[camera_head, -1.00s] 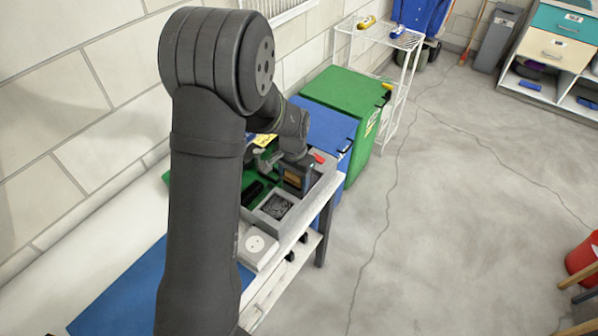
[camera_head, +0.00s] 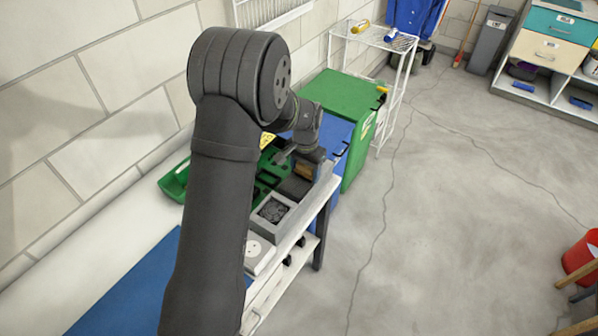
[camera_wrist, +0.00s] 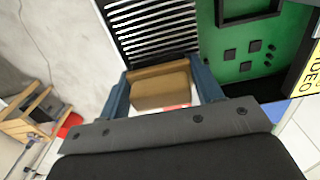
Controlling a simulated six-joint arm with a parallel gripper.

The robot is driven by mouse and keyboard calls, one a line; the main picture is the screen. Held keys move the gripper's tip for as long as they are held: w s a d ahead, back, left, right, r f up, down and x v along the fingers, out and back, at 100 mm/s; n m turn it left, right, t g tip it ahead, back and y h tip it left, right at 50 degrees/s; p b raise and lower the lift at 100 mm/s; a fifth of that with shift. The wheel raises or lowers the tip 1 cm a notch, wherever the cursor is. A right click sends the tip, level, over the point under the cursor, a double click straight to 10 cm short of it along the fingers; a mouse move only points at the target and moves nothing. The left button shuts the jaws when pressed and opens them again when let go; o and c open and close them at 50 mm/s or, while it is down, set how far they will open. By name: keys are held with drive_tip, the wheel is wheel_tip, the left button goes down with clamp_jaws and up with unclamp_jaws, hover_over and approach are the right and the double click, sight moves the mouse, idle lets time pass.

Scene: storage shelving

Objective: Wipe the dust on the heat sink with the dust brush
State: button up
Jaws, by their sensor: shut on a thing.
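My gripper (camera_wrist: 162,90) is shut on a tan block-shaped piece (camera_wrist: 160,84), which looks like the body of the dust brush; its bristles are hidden. The brush also shows as a brown block (camera_head: 304,171) below my gripper (camera_head: 306,160) in the head view. The heat sink (camera_wrist: 150,28) shows in the wrist view as a row of dark and pale fins just beyond the brush. I cannot tell whether the brush touches it, and I cannot make out dust on it. A green board (camera_wrist: 240,48) lies to the right of the fins.
A grey box with a dark, mesh-like inside (camera_head: 288,201) stands on the bench near a white socket-like block (camera_head: 258,252). A blue mat (camera_head: 125,285) covers the bench at left. Green (camera_head: 343,92) and blue bins stand beyond the bench.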

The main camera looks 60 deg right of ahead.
sight(293, 191)
drive_tip(key=shift+a, duration=3.2)
drive_tip(key=shift+d, duration=3.15)
wheel_tip(293, 191, up, 2)
drive_tip(key=shift+w+d+r, duration=0.1)
drive_tip(key=shift+r, duration=2.95)
